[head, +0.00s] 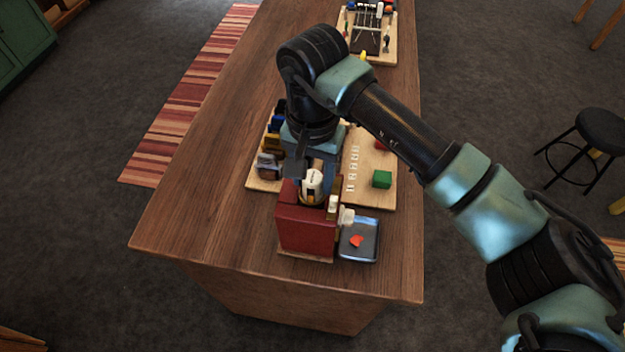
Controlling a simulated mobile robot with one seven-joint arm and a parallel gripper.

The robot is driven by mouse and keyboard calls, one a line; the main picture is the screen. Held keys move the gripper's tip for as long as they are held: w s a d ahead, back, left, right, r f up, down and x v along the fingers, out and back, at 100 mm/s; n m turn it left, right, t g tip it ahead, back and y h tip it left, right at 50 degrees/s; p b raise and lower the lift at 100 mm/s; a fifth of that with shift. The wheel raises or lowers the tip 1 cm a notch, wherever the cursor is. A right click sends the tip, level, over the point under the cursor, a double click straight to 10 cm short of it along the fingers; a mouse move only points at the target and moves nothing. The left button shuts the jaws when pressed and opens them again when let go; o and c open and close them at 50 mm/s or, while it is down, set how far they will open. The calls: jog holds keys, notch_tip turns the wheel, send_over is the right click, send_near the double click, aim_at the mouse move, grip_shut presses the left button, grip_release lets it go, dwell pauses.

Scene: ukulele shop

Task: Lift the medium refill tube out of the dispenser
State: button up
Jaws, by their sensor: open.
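The dark red dispenser (303,231) stands near the front of the wooden counter. A white cylinder with dark and yellow marks (313,184) shows upright at its top; it looks like a refill tube, but I cannot read its size. My gripper (311,172) points down right over the dispenser, at the top of this white cylinder. It is open. The fingers are partly hidden by my wrist, and I cannot tell whether they touch the cylinder.
A small metal tray (359,252) holding an orange-red piece (357,241) sits right of the dispenser. The counter (190,215) is clear at left.

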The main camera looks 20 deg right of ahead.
jog(key=shift+f, duration=0.4)
grip_shut()
jog(key=shift+r, duration=0.15)
